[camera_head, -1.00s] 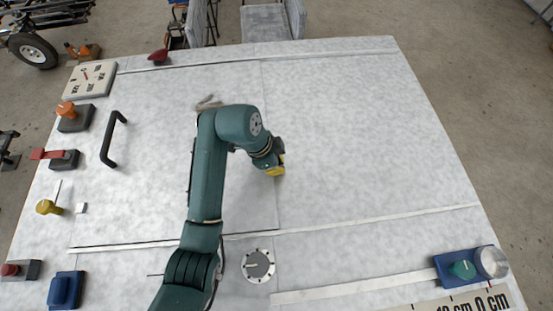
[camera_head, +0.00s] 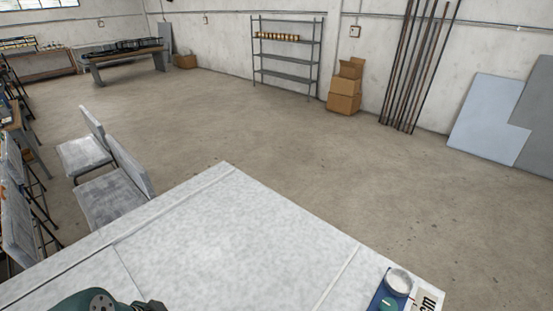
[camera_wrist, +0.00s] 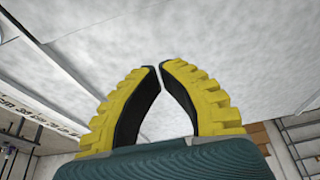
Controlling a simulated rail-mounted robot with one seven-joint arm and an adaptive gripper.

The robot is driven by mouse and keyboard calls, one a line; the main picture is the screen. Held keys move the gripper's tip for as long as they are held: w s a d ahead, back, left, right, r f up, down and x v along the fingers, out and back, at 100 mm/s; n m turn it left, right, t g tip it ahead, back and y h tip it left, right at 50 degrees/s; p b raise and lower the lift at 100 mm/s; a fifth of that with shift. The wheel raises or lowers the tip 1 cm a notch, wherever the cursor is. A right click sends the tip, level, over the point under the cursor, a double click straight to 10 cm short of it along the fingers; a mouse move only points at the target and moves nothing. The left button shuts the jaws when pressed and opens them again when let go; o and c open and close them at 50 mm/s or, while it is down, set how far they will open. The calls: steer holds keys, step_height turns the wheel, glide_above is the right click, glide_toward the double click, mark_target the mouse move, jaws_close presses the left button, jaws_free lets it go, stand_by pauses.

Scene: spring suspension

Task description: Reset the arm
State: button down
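My gripper (camera_wrist: 160,66) has yellow ribbed fingers with dark inner pads. In the wrist view its fingertips meet almost completely, with only a thin gap, and nothing is held between them. The white tabletop lies beyond the fingertips in that view. In the head view only a green part of my arm shows at the bottom left edge, above the white table (camera_head: 225,235); the gripper itself is out of that picture.
A blue block (camera_head: 377,300) with a green knob and a round clear-topped piece (camera_head: 399,281) sits at the table's right corner, by a ruler strip (camera_head: 429,300). Grey chairs (camera_head: 112,197) stand beyond the left edge. Shelves (camera_head: 287,55) and cardboard boxes (camera_head: 344,95) are far off.

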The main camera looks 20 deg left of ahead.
steer(key=w+d+r+m+t+p, duration=0.1)
steer(key=w+d+r+m, duration=0.15)
steer(key=w+d, duration=0.45)
steer(key=w+d+r+m+t, duration=0.1)
steer(key=w+d+r+t, duration=0.2)
steer(key=d, duration=0.7)
steer(key=w+d+r+m+p, duration=0.15)
steer(key=w+d+r, duration=0.3)
steer(key=d, duration=0.45)
steer(key=s+d+r+n+t, duration=0.1)
steer(key=d+r+t, duration=0.35)
steer(key=r, duration=0.35)
steer(key=d+r+n+t, duration=0.1)
steer(key=d+r+t, duration=0.4)
steer(key=r, duration=0.4)
steer(key=s+a+r+n+t+y, duration=0.1)
steer(key=s+r+n+t, duration=0.4)
steer(key=r, duration=0.7)
steer(key=shift+s+r+n, duration=0.2)
steer(key=shift+s+n, duration=0.6)
steer(key=shift+n, duration=0.3)
